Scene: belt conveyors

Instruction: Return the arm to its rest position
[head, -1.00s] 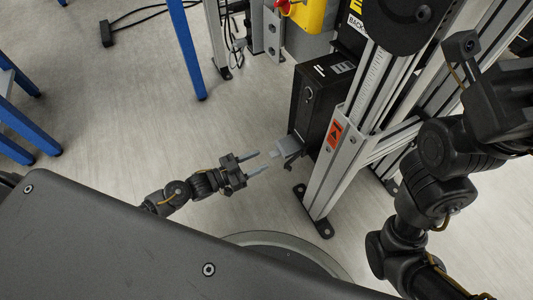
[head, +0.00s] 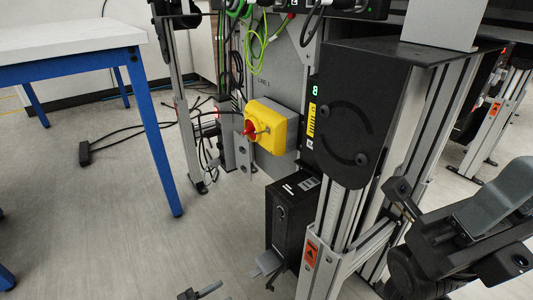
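My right arm (head: 460,245) is folded at the lower right, in front of the conveyor frame. Its links overlap, and I cannot make out its fingers or whether they hold anything.
The black box (head: 290,215) stands beside an aluminium conveyor leg (head: 333,215). Above it is a yellow switch box with a red knob (head: 250,131). A white table with blue legs (head: 153,140) is at the left. Cables (head: 125,133) lie on the floor; the floor between is clear.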

